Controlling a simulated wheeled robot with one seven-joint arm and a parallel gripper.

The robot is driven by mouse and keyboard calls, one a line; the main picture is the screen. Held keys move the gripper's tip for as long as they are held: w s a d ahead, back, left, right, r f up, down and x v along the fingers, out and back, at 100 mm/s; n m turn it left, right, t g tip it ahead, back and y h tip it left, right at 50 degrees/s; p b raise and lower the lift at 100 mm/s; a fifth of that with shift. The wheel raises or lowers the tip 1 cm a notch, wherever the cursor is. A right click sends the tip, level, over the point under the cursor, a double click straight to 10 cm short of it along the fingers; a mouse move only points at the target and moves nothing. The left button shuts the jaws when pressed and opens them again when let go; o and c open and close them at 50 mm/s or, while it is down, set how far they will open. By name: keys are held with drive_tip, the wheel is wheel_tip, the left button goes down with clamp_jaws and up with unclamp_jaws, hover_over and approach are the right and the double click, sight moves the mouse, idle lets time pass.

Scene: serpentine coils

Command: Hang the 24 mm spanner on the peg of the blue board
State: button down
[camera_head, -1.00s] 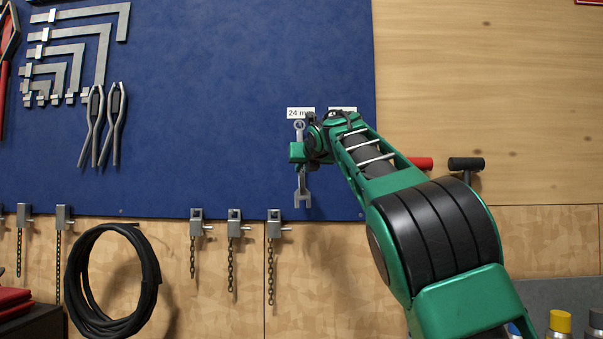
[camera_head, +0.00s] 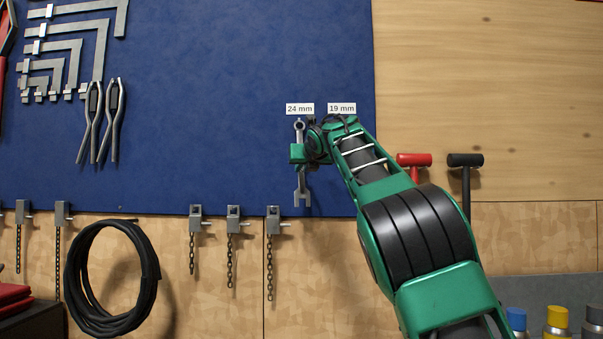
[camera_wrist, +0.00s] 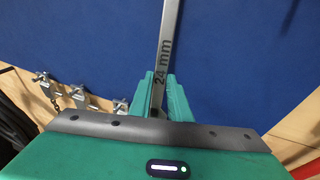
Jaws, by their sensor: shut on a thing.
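The 24 mm spanner (camera_head: 302,188) hangs upright in front of the blue board (camera_head: 220,110), ring end up and open jaw down. Its ring lies just under the white "24 mm" label (camera_head: 300,109). My gripper (camera_head: 298,154) is shut on its shaft. In the wrist view the shaft (camera_wrist: 168,40), marked "24 mm", stands between my two green fingers (camera_wrist: 160,98). The peg is not clearly visible; I cannot tell whether the ring is around it. A "19 mm" label (camera_head: 342,108) is to the right, with my arm below it.
Chains on metal clamps (camera_head: 233,222) hang below the board. A coiled black cable (camera_head: 112,278) hangs at lower left. Red (camera_head: 414,160) and black (camera_head: 466,160) hammers hang right of my arm. The board's middle is bare.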

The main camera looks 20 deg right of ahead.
idle(0.3)
drive_tip(key=c, duration=1.6)
unclamp_jaws()
drive_tip(key=shift+o, duration=0.2)
drive_tip(key=shift+f, duration=0.1)
drive_tip(key=v, duration=1)
drive_tip(key=shift+s+d, duration=0.1)
